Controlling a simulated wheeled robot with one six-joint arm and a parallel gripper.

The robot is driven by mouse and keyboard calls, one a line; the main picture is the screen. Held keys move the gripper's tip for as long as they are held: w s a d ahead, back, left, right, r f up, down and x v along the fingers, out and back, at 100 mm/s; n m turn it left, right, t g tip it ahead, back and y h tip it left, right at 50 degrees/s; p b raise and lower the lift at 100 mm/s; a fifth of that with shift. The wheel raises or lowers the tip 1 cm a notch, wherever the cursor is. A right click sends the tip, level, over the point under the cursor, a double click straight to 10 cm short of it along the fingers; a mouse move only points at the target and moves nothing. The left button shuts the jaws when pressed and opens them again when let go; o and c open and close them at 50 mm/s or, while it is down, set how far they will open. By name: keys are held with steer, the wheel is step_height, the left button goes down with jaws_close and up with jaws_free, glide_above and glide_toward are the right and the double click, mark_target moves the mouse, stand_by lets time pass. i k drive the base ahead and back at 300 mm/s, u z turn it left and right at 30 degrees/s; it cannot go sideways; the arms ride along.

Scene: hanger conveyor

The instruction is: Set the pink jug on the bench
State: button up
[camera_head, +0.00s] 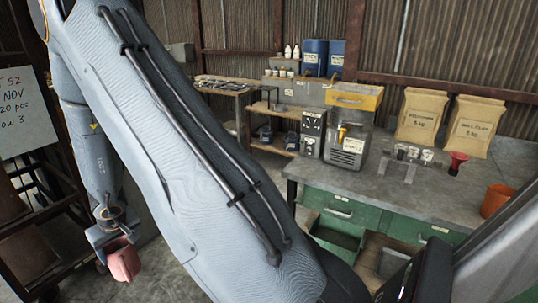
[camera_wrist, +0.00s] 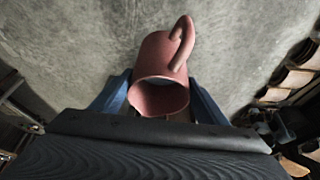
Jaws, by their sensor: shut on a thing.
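The pink jug (camera_head: 123,263) hangs in my gripper (camera_head: 118,243) at the lower left of the head view, out over the floor and well left of the bench. In the wrist view the jug (camera_wrist: 158,60) sits between the two blue fingers of my gripper (camera_wrist: 160,98). Its open mouth faces the camera and its handle points up and right. My gripper is shut on the jug's body. The bench (camera_head: 405,190) has a grey top and green drawers, and stands at the right of the head view. My arm hides part of its left side.
On the bench stand a grey machine with a yellow top (camera_head: 349,125), two paper sacks (camera_head: 422,115), a small rack (camera_head: 398,165), a red funnel (camera_head: 457,162) and an orange cup (camera_head: 495,201). The front middle of the top is bare. A whiteboard (camera_head: 25,110) stands at left.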

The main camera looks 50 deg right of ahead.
mark_target(485, 193)
steer(key=z, duration=3.55)
steer(key=i, duration=0.45)
